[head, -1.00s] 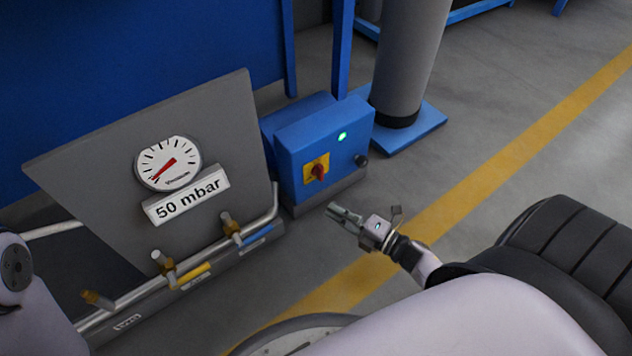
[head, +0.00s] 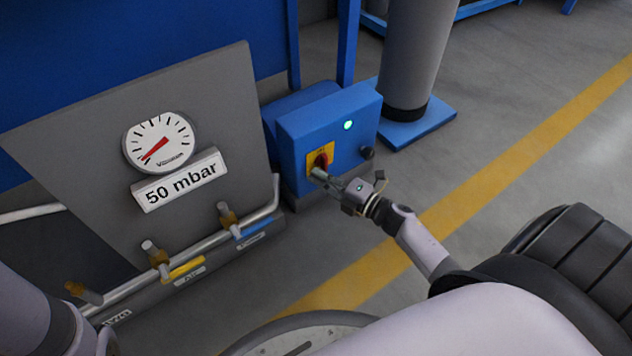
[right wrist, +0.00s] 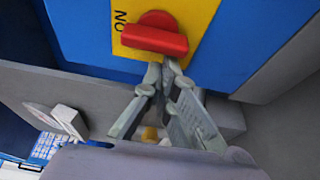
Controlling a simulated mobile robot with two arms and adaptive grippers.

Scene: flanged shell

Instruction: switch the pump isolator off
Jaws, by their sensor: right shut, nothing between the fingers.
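The pump isolator is a red rotary handle (head: 321,161) on a yellow plate (head: 313,155), on the front of a blue box (head: 335,125). In the right wrist view the red handle (right wrist: 155,38) lies crosswise, with the letters "NO" on the yellow plate (right wrist: 197,12) beside it. My right gripper (head: 317,173) is shut and empty, its tips just below the handle. In the right wrist view the fingertips (right wrist: 168,66) come together right under the handle; I cannot tell whether they touch it. My left gripper is out of view.
A gauge (head: 158,142) above a "50 mbar" sign (head: 180,180) and a pipe with valves (head: 190,245) stand at left. A grey column (head: 412,60) stands behind. Floor at right is clear.

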